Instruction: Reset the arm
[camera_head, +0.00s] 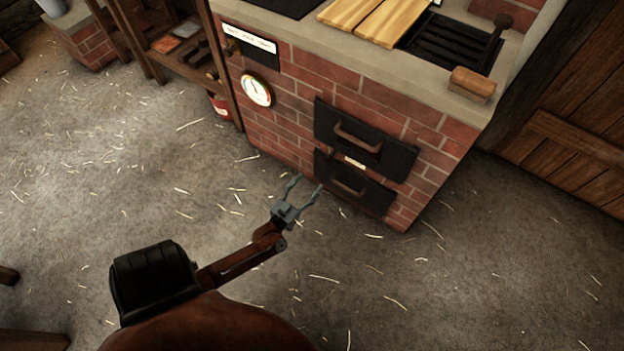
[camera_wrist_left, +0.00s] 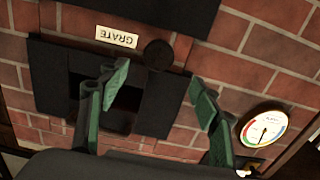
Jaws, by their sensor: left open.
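My left gripper (camera_head: 306,186) is open and empty, with its two fingers spread in front of the brick stove. In the left wrist view the open green fingers (camera_wrist_left: 160,105) point toward the stove's dark iron doors and brick face. The gripper appears apart from the stove. My right gripper is in neither view.
The brick stove (camera_head: 290,110) has an upper iron door (camera_head: 362,140), a lower iron door (camera_head: 350,188) and a round gauge (camera_head: 257,90). A wooden shelf (camera_head: 165,55) stands left of it. A plank door (camera_head: 580,145) is at right. The straw-strewn floor (camera_head: 130,180) is open.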

